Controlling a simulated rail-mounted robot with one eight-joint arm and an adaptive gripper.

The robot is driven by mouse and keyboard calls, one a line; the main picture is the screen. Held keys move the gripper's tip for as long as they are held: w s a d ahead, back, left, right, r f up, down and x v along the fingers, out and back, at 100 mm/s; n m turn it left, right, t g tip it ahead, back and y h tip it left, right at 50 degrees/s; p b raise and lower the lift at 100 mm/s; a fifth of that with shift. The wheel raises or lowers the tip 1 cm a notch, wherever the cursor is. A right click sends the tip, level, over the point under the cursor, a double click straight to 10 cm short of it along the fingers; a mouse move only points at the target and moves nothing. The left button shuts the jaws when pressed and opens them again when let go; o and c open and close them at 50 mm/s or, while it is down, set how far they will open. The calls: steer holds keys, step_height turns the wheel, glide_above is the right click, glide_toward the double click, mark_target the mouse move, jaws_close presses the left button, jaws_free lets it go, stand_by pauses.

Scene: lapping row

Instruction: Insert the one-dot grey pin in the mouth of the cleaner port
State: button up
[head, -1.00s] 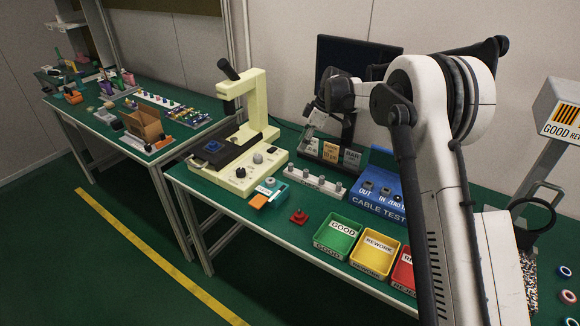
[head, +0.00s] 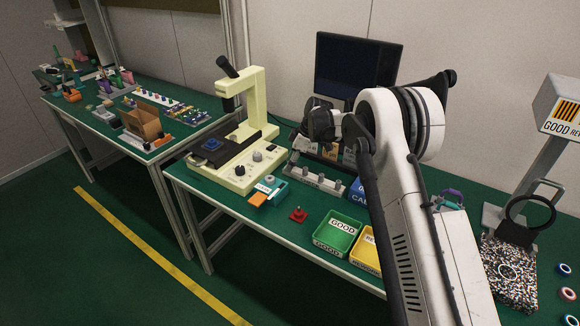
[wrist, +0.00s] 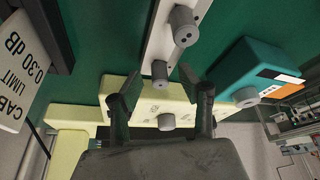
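Grey pins stand in a row on a pale rail (head: 315,184) at the middle of the bench. In the wrist view, a nearer pin (wrist: 185,27) and a pin near the rail's end (wrist: 159,72) show dark dots on their tops. The dots are too small to count surely. The teal box with an orange face, apparently the cleaner port (head: 268,192), stands left of the rail; it also shows in the wrist view (wrist: 255,68). Its mouth is not clear. My gripper (wrist: 160,92) is open and empty, its fingers apart above the rail's end. In the head view it is hard to make out.
A cream microscope (head: 236,166) with grey knobs stands left of the rail. A red part (head: 299,214), green GOOD tray (head: 338,233) and yellow tray (head: 366,250) lie in front. The blue tester (head: 357,192) and monitor (head: 355,70) are partly behind my arm.

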steer(key=shift+a+f, duration=0.1)
steer(key=shift+f, duration=0.05)
steer(key=shift+c, duration=0.3)
jaws_close()
